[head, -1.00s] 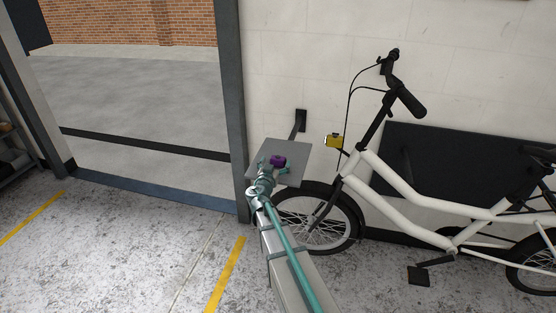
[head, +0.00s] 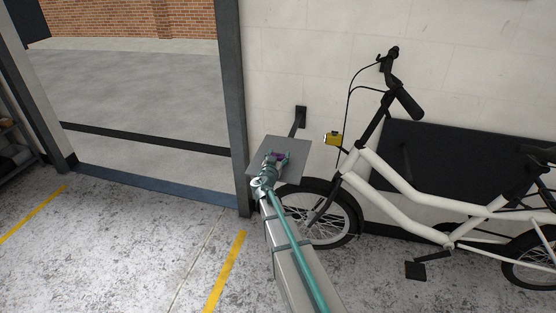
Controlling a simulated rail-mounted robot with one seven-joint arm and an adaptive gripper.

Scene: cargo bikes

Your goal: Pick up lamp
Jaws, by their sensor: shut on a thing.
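A small purple object (head: 279,156), which looks like the lamp though its shape is mostly hidden, is between the fingers of my gripper (head: 277,158). My gripper is shut on it, over the grey square plate (head: 296,147) that juts from the wall. I cannot tell whether the object still touches the plate. My fingers and wrist cover part of the object and of the plate's near left side.
A white cargo bike (head: 400,184) stands on the right, its front wheel (head: 352,226) close beside my arm. A grey door post (head: 234,120) is left of the plate. The floor on the left is clear.

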